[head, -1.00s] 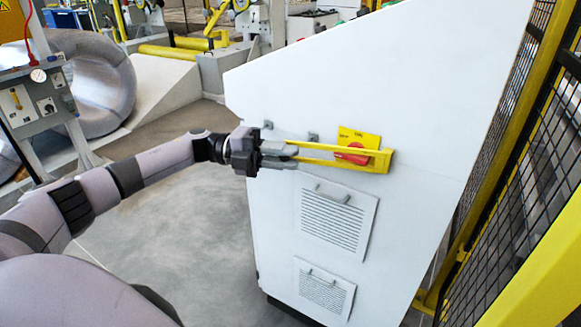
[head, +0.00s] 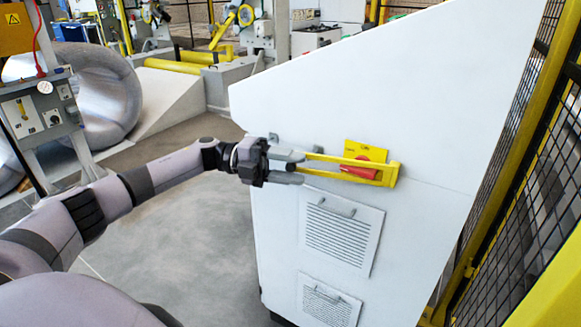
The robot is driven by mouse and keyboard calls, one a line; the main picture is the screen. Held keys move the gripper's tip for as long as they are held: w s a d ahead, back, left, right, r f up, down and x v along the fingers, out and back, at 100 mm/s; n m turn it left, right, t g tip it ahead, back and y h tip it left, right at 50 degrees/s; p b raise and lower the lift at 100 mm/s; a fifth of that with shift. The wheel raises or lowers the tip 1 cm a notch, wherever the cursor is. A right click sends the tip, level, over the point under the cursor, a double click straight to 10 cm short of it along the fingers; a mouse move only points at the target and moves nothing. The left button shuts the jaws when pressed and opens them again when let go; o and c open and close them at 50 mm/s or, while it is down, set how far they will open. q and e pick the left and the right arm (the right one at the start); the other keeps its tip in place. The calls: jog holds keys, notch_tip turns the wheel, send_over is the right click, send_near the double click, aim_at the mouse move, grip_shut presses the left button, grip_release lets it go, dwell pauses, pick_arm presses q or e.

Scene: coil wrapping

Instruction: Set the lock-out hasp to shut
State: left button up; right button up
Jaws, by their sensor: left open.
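The lock-out hasp (head: 387,178) is a long yellow frame on the white cabinet's front. It lies roughly level across the lower part of a yellow plate (head: 375,152) with a red switch handle (head: 358,171). The handle shows between and behind the hasp's bars. My left gripper (head: 299,167) is at the hasp's left end, fingers open and spread, one above and one below that end. Whether the fingers touch the bars, and whether the hasp is fully seated, I cannot tell. My right gripper is not in view.
The white cabinet (head: 400,90) has two louvred panels (head: 340,232) below the hasp. A yellow-framed mesh fence (head: 545,160) stands close on the right. Open grey floor (head: 190,245) lies left of the cabinet. A wrapped coil (head: 105,85) stands at the back left.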

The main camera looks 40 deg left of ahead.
pick_arm(q)
jog(key=v, duration=0.7)
jog(key=shift+b, duration=0.45)
